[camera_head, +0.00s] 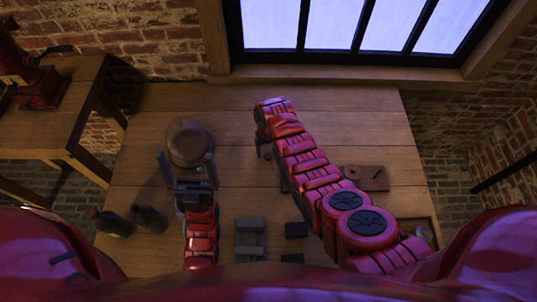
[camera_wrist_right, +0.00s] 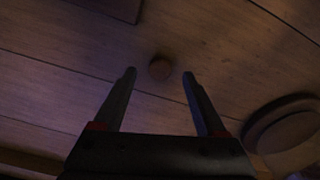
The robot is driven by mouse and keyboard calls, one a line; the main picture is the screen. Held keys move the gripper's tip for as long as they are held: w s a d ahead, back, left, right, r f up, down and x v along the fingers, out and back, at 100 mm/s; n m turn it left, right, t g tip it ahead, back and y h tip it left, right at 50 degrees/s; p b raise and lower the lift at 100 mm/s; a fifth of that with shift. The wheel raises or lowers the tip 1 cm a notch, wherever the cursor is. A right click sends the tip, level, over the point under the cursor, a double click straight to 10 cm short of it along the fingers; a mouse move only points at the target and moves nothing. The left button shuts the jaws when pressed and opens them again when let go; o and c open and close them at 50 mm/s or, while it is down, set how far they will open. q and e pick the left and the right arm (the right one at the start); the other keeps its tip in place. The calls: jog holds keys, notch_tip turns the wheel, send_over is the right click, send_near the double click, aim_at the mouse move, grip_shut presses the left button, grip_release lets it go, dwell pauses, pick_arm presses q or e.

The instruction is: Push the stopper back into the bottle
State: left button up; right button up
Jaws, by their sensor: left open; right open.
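Two dark bottles stand on the table at the left front, one (camera_head: 116,224) and another (camera_head: 151,219) beside it. The left one seems to have a brownish top; I cannot tell which is the task's bottle. A small round brown piece, perhaps the stopper (camera_wrist_right: 160,68), lies on the table in the right wrist view, between and beyond the fingertips. My right gripper (camera_wrist_right: 159,74) is open and empty above the table; in the head view it is mostly hidden by its arm. My left gripper (camera_head: 187,166) is open, at the near side of a round brown jar-like thing (camera_head: 187,141).
Dark blocks (camera_head: 250,239) lie at the table's front, with a smaller one (camera_head: 296,230) to the right. A wooden board (camera_head: 365,178) with a round mark lies right of my right arm. The table's back (camera_head: 340,103) is clear.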

jog(key=shift+f, duration=1.05)
grip_shut()
